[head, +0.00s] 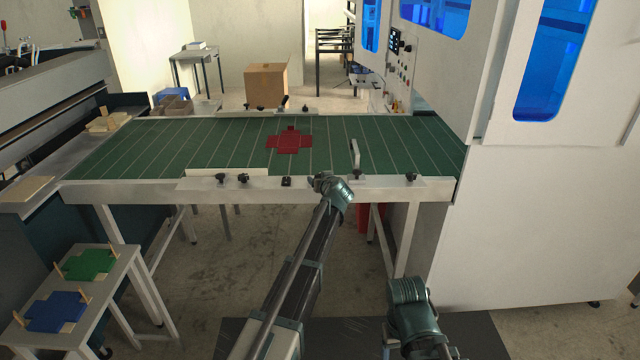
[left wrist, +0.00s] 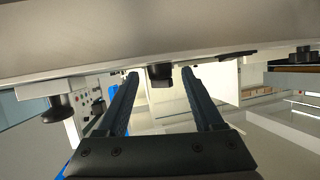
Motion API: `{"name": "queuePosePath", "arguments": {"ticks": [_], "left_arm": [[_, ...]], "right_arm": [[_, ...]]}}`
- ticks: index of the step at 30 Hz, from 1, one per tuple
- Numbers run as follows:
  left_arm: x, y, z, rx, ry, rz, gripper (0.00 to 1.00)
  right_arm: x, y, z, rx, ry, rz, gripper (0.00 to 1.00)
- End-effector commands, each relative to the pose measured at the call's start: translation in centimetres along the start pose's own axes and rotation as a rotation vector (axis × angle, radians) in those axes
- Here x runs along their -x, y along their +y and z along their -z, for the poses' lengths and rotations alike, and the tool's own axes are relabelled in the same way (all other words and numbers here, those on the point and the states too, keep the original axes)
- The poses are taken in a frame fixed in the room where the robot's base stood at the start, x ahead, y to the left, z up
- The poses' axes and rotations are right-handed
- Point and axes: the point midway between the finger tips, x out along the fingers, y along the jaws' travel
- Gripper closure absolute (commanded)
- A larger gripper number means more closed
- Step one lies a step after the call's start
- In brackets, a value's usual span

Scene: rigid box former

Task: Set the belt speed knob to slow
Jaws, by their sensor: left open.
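The green conveyor table (head: 220,140) has a pale front rail (head: 390,186) with several black knobs and fittings. My left gripper (head: 318,181) is at this rail, right of the dark switch box (head: 287,182); its wrist hides much of it. In the left wrist view my left gripper (left wrist: 160,73) is open, with a small black knob (left wrist: 161,78) showing between or just beyond its fingertips. Contact cannot be told. Another black knob (left wrist: 60,107) shows to the left there. I cannot read a speed mark on any knob. My right gripper is out of view.
A red flat box blank (head: 289,141) lies on the belt. A metal handle (head: 355,153) stands near the rail. The white machine (head: 540,200) blocks the right side. A stand with green (head: 88,264) and blue (head: 57,311) blanks is at lower left.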

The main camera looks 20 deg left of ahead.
Motion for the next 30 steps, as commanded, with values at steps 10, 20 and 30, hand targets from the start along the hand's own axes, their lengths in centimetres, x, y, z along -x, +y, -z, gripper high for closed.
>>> {"name": "queuePosePath", "arguments": {"ticks": [10, 20, 30], "left_arm": [[-0.41, 0.00, 0.01, 0.000, 0.000, 0.000, 0.32], [-0.39, 0.02, 0.00, 0.000, 0.000, 0.000, 0.86], [-0.42, 0.14, 0.01, 0.003, -0.001, 0.010, 1.00]], "right_arm": [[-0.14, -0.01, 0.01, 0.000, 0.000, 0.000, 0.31], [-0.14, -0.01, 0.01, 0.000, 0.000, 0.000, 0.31], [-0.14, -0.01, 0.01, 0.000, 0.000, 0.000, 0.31]]}}
